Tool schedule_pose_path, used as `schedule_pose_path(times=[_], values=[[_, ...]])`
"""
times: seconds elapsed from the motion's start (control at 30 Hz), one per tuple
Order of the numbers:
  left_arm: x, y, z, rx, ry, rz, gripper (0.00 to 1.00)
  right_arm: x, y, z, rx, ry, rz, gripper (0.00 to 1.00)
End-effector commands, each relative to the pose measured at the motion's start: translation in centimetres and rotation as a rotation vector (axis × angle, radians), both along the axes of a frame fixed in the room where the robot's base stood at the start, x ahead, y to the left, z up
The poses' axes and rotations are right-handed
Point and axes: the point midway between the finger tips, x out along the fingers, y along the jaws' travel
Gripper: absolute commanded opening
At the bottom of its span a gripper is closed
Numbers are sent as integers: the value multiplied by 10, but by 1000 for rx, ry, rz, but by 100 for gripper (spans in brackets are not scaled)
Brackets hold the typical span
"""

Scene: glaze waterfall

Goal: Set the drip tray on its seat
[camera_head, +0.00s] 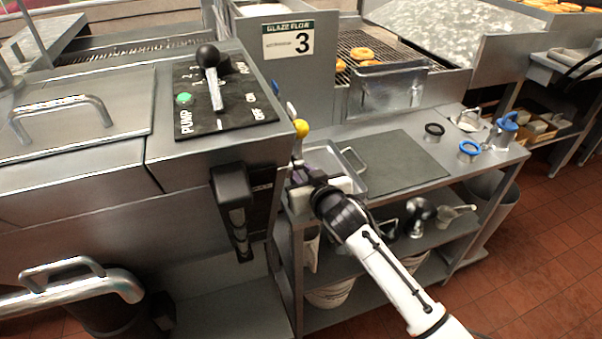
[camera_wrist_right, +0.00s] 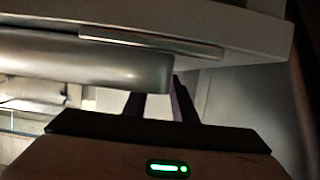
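A shallow steel tray (camera_head: 322,156), which I take to be the drip tray, lies at the left end of the side counter against the glazing machine. A wire handle (camera_head: 353,160) stands at its right end. My right gripper (camera_head: 300,176) is at the tray's near left side, with its dark purplish fingers partly hidden. In the right wrist view, the two fingers (camera_wrist_right: 160,105) stand apart under a rounded steel bar (camera_wrist_right: 110,65). The bar hides the left fingertip, and I cannot tell whether they grip it. The seat cannot be made out. My left gripper is out of view.
A dark mat (camera_head: 395,160) lies right of the tray. A yellow knob (camera_head: 300,128) stands close above the tray. A lower shelf holds a scoop (camera_head: 452,213).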

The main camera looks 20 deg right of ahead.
Motion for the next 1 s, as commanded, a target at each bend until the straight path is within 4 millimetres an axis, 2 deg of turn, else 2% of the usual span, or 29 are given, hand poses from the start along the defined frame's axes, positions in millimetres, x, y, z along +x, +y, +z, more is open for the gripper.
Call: schedule_pose_path(times=[0.27,0.37,0.8,1.0], values=[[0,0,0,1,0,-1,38,-1,0,-4,1,9,-2,24],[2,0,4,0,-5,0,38,-10,0,-1,2,9,-1,24],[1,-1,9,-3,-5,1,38,-82,-3,28,2,4,0,24],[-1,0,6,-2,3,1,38,-96,-3,33,1,3,0,24]])
